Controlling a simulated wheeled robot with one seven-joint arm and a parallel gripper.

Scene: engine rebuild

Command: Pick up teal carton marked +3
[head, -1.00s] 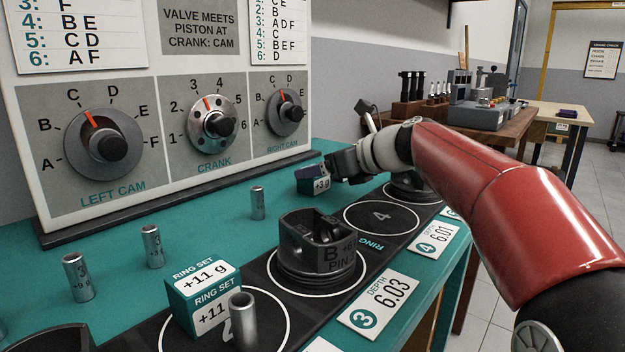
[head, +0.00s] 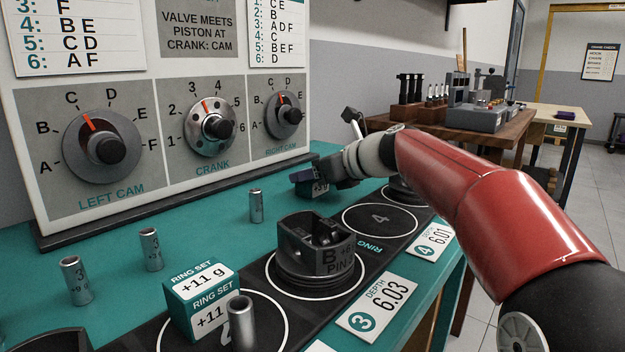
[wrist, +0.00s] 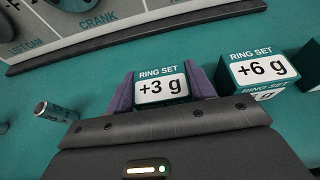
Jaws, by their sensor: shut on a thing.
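The teal carton marked +3 g (wrist: 160,87) shows between the two purple-padded fingers in the wrist view. My gripper (head: 312,178) is shut on it, with a finger on each side. In the head view the carton (head: 320,189) is mostly hidden behind my gripper, at the back of the teal bench near the panel. I cannot tell whether its base touches the bench.
A carton marked +6 g (wrist: 262,68) stands just right of my gripper in the wrist view. A metal pin (wrist: 56,112) is to the left. A piston (head: 318,250) and a +11 g carton (head: 203,300) stand nearer. The dial panel (head: 180,130) rises behind.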

